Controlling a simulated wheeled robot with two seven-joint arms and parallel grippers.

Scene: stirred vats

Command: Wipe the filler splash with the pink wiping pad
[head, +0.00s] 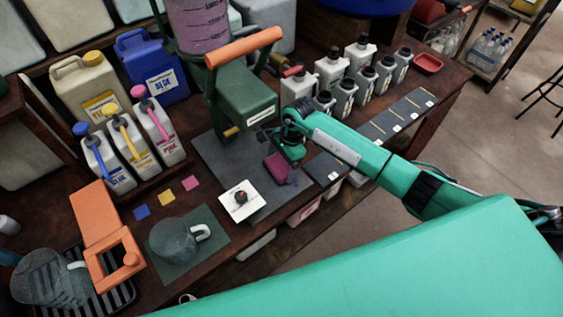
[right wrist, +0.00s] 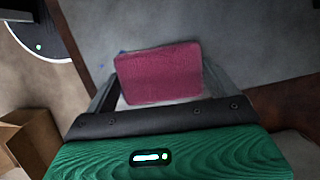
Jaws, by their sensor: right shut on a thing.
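The pink wiping pad (head: 277,168) is held below my right gripper (head: 287,153), over the dark grey mat on the bench. In the right wrist view the pad (right wrist: 158,72) lies flat between the two fingers, and my right gripper (right wrist: 160,95) is shut on it. Small blue marks (right wrist: 122,52) show at the pad's upper left edge in that view; they look like part of the splash. A bluish patch (head: 292,181) shows beside the pad in the head view. The pad hides whatever is under it. I cannot tell whether it touches the mat. My left gripper is not in view.
A white card with a dark round object (head: 240,197) lies just left of the pad. The green dispenser (head: 240,95) stands behind it. Several white bottles (head: 332,68) stand at the back right.

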